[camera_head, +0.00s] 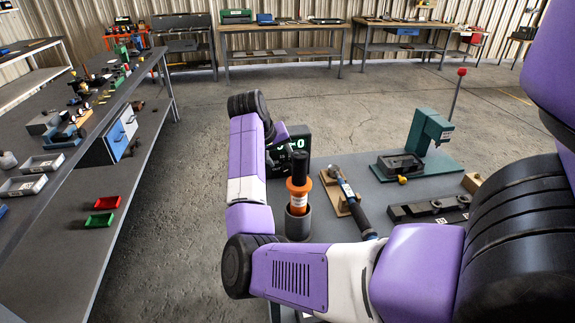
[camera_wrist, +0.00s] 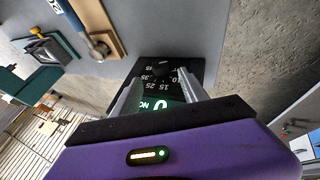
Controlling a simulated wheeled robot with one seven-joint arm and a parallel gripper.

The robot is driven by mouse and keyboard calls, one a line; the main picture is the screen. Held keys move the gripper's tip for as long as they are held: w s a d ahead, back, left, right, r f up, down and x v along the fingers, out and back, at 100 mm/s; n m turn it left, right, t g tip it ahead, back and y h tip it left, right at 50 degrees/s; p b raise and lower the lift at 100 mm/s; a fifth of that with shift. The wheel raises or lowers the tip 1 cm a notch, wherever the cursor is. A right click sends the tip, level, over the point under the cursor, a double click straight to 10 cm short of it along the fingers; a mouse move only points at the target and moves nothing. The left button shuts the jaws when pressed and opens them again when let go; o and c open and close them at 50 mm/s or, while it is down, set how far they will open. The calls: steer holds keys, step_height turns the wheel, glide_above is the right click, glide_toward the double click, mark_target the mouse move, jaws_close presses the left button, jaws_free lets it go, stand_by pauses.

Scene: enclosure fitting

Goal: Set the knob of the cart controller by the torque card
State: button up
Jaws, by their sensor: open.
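The cart controller (camera_head: 299,143) is a black box with a lit green display, partly hidden behind my arm in the head view. In the wrist view the controller (camera_wrist: 195,70) shows a dark knob (camera_wrist: 163,68) with a white mark, ringed by a white number scale, and part of the green display. My gripper (camera_wrist: 162,80) is open, its two fingers on either side of the knob and dial area. I cannot tell whether they touch the knob. In the head view my gripper is mostly hidden by my arm. I cannot make out a torque card in either view.
A long workbench (camera_head: 60,240) with bins is on the left. Floor between is clear.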

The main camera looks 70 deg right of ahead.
mark_target(286, 166)
steer(key=x, duration=0.7)
steer(key=shift+c, duration=0.2)
jaws_close()
steer(key=shift+r+p, duration=0.1)
steer(key=shift+p, duration=0.35)
